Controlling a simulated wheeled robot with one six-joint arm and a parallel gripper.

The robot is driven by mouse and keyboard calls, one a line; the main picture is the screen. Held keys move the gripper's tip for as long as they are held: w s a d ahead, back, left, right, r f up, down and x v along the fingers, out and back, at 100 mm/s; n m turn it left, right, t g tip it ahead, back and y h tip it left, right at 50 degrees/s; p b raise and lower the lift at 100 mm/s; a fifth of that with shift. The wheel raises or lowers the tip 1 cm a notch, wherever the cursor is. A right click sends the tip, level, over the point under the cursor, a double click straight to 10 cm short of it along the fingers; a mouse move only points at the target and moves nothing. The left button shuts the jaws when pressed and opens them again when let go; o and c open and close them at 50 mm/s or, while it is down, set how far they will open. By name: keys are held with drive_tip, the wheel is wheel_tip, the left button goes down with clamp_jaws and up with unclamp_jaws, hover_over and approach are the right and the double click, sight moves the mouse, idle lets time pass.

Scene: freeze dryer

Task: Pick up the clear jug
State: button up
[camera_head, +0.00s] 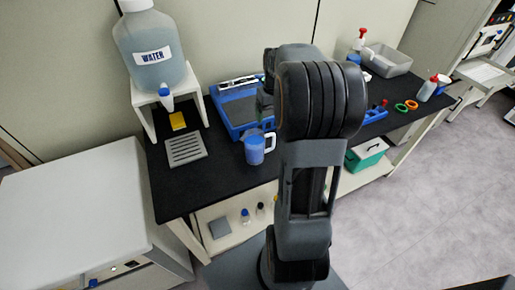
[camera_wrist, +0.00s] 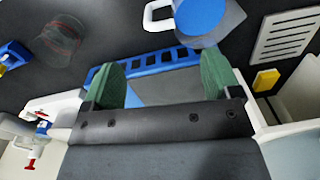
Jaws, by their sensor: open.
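A see-through jug with a white handle and blue contents (camera_head: 255,148) stands on the black bench, left of my arm. It also shows at the top of the wrist view (camera_wrist: 208,20). A second see-through, dark-looking vessel with faint reddish marks (camera_wrist: 60,42) is at the upper left of the wrist view; I cannot tell if it is a jug, and my arm seems to hide it in the head view. My gripper (camera_wrist: 162,82) is open, its green fingers apart with nothing held between them, above the blue tray. The head view hides the gripper behind my arm.
A blue tray with a grey surface (camera_head: 236,112) lies behind the blue-filled jug. A water tank (camera_head: 152,50) stands on a white stand at left, near a grey drip grate (camera_head: 186,149) and a yellow block (camera_head: 177,121). A grey tub (camera_head: 386,59) is at the back right.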

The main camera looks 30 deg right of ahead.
sight(270, 134)
wheel_tip(270, 134, down, 7)
drive_tip(key=shift+a+r, duration=0.15)
drive_tip(key=shift+r, duration=0.05)
drive_tip(key=shift+w+f+p, duration=0.2)
drive_tip(key=shift+f+p, duration=0.15)
drive_tip(key=shift+f, duration=2.3)
drive_tip(key=shift+c, duration=0.4)
drive_tip(key=c, duration=1.2)
drive_tip(key=shift+c, duration=0.4)
drive_tip(key=shift+r, duration=0.2)
